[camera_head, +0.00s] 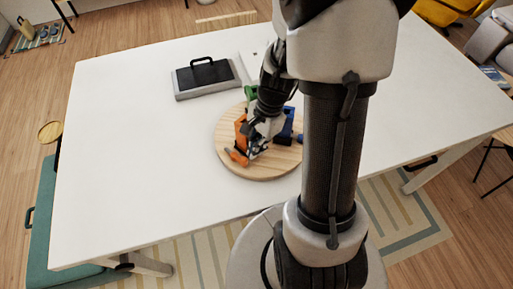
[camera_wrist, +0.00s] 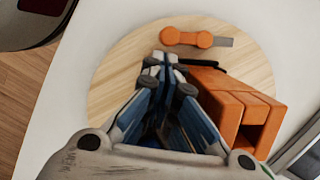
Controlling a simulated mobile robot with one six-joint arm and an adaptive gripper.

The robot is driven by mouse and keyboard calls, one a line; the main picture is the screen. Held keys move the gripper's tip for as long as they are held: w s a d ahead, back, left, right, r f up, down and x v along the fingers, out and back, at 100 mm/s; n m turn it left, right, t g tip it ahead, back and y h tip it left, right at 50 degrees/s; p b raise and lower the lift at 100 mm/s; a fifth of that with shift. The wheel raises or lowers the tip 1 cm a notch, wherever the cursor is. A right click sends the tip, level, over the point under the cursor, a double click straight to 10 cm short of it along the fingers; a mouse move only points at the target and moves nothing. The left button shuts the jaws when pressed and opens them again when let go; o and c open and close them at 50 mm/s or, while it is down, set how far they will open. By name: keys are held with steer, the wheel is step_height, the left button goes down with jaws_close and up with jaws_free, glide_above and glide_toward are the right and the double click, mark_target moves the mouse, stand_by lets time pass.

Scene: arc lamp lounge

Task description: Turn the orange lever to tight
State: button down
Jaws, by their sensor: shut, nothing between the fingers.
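The orange lever (camera_head: 237,157) lies near the front left edge of a round wooden board (camera_head: 232,118). In the wrist view the lever (camera_wrist: 190,38) has two rounded orange parts and a grey flat end pointing right. A larger orange block (camera_wrist: 238,98) with an opening stands beside my gripper; in the head view this block (camera_head: 241,128) is partly covered by my gripper. My gripper (camera_head: 253,150) is shut and empty, low over the board. In the wrist view its fingertips (camera_wrist: 162,62) are just below the lever; I cannot tell whether they touch it.
A dark case with a handle (camera_head: 205,74) lies farther back on the white table (camera_head: 130,130). The table's left side is clear.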

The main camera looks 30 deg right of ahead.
steer(key=shift+s+a+m+p, duration=0.25)
steer(key=shift+s+m+p, duration=0.1)
steer(key=shift+m, duration=0.35)
stand_by(0.4)
